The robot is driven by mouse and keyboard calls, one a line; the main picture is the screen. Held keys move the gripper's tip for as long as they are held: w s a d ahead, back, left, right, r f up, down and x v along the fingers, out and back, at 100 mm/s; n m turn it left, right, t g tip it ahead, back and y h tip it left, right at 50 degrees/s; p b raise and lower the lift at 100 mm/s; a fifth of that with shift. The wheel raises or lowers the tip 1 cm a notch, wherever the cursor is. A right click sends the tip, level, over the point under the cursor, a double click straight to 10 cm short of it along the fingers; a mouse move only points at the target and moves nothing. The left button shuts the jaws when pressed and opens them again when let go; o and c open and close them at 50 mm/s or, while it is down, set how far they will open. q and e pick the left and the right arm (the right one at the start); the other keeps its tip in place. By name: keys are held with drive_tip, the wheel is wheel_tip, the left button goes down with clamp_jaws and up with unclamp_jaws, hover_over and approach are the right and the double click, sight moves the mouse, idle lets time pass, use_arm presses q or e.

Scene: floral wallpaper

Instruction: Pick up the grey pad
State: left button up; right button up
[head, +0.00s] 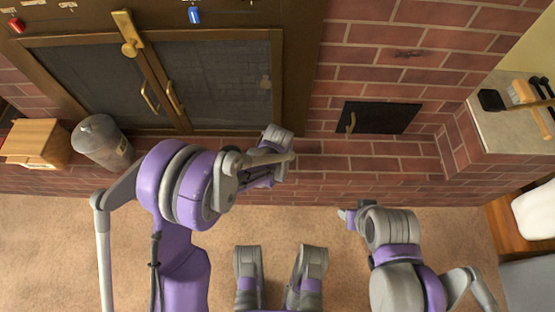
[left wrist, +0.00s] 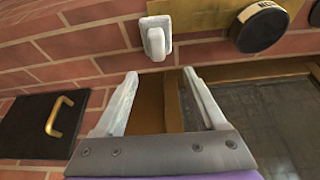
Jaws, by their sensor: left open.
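I cannot surely pick out a grey pad. In the left wrist view, a dark round pad-like piece (left wrist: 262,27) with a small label sits on a brass strip at the upper right; I cannot tell whether it is the grey pad. My left gripper (left wrist: 160,78) is open, with nothing between its fingers. The round piece is beyond and right of the fingertips, apart from them. In the head view the left gripper (head: 280,150) is by the brick wall, right of the glass doors. My right gripper (head: 346,215) is low, right of centre; its jaws are unclear.
A white hook (left wrist: 155,36) is on the bricks beyond the fingers. Glass doors (head: 220,85), a black hatch (head: 378,117), a grey canister (head: 101,142) and a wooden box (head: 35,142) line the wall. A counter (head: 500,128) is at right. Carpet lies below.

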use_arm(q)
drive_tip(key=b+x, duration=0.1)
drive_tip(key=x, duration=0.5)
drive_tip(key=shift+f, duration=0.2)
drive_tip(key=b+x, duration=0.1)
drive_tip(key=x, duration=0.1)
drive_tip(key=b+x, duration=0.1)
drive_tip(key=x, duration=0.2)
drive_tip(key=shift+s+d+f, duration=0.15)
drive_tip(key=shift+d+f, duration=0.05)
drive_tip(key=shift+r, duration=0.1)
clamp_jaws()
